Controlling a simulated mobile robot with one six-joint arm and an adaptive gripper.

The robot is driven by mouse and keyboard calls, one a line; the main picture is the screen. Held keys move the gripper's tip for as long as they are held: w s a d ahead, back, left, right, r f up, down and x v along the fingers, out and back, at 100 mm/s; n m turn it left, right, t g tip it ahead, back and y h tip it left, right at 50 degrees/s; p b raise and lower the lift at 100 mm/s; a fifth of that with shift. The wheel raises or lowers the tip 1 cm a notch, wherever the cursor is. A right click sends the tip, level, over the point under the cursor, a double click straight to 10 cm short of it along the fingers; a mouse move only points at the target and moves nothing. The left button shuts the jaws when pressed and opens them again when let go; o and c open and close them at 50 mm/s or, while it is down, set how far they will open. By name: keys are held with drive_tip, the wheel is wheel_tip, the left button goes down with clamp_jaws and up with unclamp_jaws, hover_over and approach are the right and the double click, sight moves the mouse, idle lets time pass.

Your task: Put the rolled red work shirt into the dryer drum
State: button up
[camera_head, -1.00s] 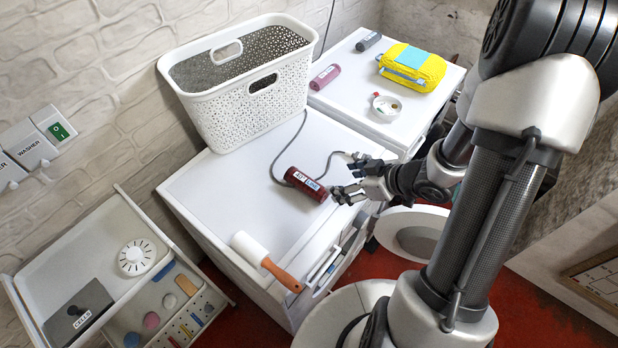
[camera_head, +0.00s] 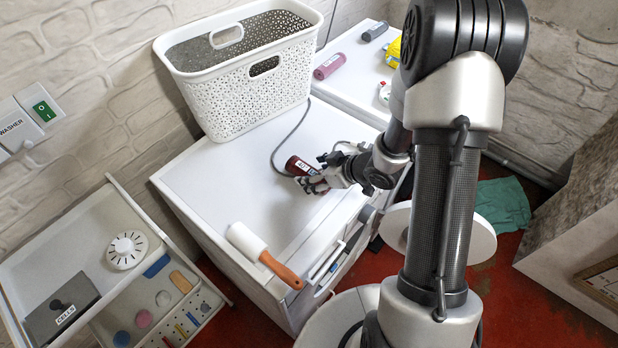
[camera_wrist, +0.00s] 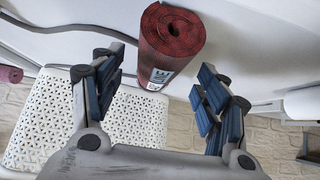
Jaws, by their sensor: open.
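The rolled red work shirt (camera_head: 301,166) lies on the white top of the nearer machine (camera_head: 215,185), beside a grey cord. A printed label shows on its side. In the wrist view the roll (camera_wrist: 172,45) shows its spiral end, lying between and beyond the two open fingers. My gripper (camera_head: 317,178) is open right at the roll and partly hides it; in the wrist view the gripper (camera_wrist: 158,75) holds nothing, with gaps beside the roll. A round white door (camera_head: 478,228) stands at the machines' front, partly behind my arm. No drum interior is visible.
A white perforated basket (camera_head: 240,90) stands behind the roll. A lint roller (camera_head: 262,252) lies near the front edge. A mauve roll (camera_head: 329,66) and a dark roll (camera_head: 375,31) lie on the farther machine. A green cloth (camera_head: 503,203) lies on the red floor.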

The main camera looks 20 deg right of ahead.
drive_tip(key=shift+x, duration=1)
drive_tip(key=shift+c, duration=0.6)
drive_tip(key=c, duration=1.2)
drive_tip(key=shift+c, duration=0.2)
drive_tip(key=shift+r, duration=0.15)
